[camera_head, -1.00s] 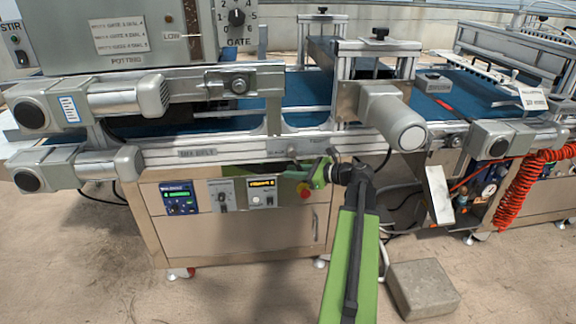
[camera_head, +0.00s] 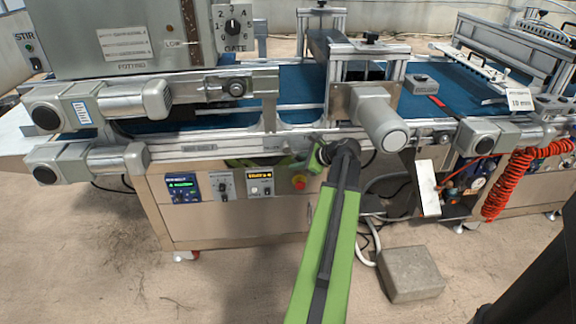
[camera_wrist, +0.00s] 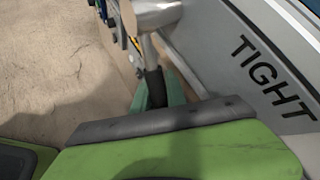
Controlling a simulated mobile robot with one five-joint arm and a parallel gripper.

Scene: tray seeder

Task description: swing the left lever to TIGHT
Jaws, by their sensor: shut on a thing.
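In the wrist view, the lever has a metal hub (camera_wrist: 155,12), a pale stem and a dark grip (camera_wrist: 155,84). My gripper (camera_wrist: 157,93) has its green fingers on both sides of the dark grip and is shut on it. The word TIGHT (camera_wrist: 272,80) is printed on the grey rail to the right of the lever, apart from it. In the head view, my gripper (camera_head: 316,160) is at the machine's front rail, right of the red stop button. The lever itself is too small or hidden there.
Below the rail are small control panels (camera_head: 222,186) and a red stop button (camera_head: 299,182). A motor (camera_head: 378,120) juts out above right of my gripper. A grey block (camera_head: 411,275) lies on the floor. A red coiled hose (camera_head: 510,185) hangs at the right. Floor at the front left is clear.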

